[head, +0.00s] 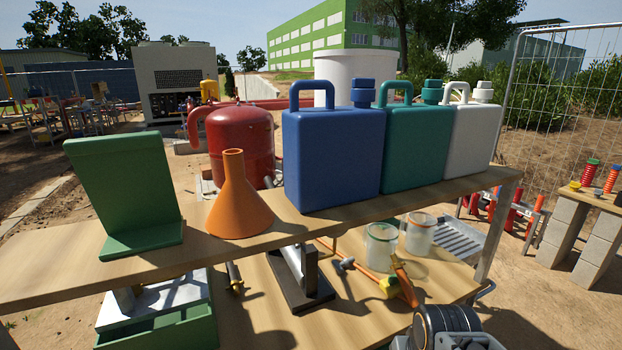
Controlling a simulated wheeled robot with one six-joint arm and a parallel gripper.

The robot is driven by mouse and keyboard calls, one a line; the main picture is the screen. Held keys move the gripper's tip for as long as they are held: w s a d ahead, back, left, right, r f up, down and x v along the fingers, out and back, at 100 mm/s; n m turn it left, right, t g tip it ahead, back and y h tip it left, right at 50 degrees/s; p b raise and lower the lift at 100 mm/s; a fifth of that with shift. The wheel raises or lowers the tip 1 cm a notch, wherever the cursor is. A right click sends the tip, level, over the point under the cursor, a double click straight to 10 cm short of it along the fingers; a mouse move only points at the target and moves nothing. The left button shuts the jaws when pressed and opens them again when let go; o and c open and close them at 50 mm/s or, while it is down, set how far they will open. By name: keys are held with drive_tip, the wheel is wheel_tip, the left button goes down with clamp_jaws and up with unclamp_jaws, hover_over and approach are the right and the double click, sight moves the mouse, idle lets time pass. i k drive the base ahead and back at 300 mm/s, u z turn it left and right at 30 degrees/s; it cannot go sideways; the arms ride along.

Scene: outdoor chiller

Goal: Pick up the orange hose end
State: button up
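A thin orange hose (340,254) runs across the lower wooden shelf, partly hidden by the upper board. Near its right end are a yellow fitting (389,287) and a slanted orange piece (404,282). I cannot tell whether these are joined to the hose. I cannot tell which is the orange hose end. My gripper's fingers do not show.
An orange funnel (238,205), a green stand (125,195) and blue (333,155), teal (412,150) and white (474,138) canisters crowd the upper board (60,265). Two jars (381,247) (420,233) stand below. A dark cylinder (445,325) is at the bottom edge.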

sight(403, 279)
drive_tip(key=u, duration=4.1)
drive_tip(key=k, duration=2.35)
drive_tip(key=z, duration=0.25)
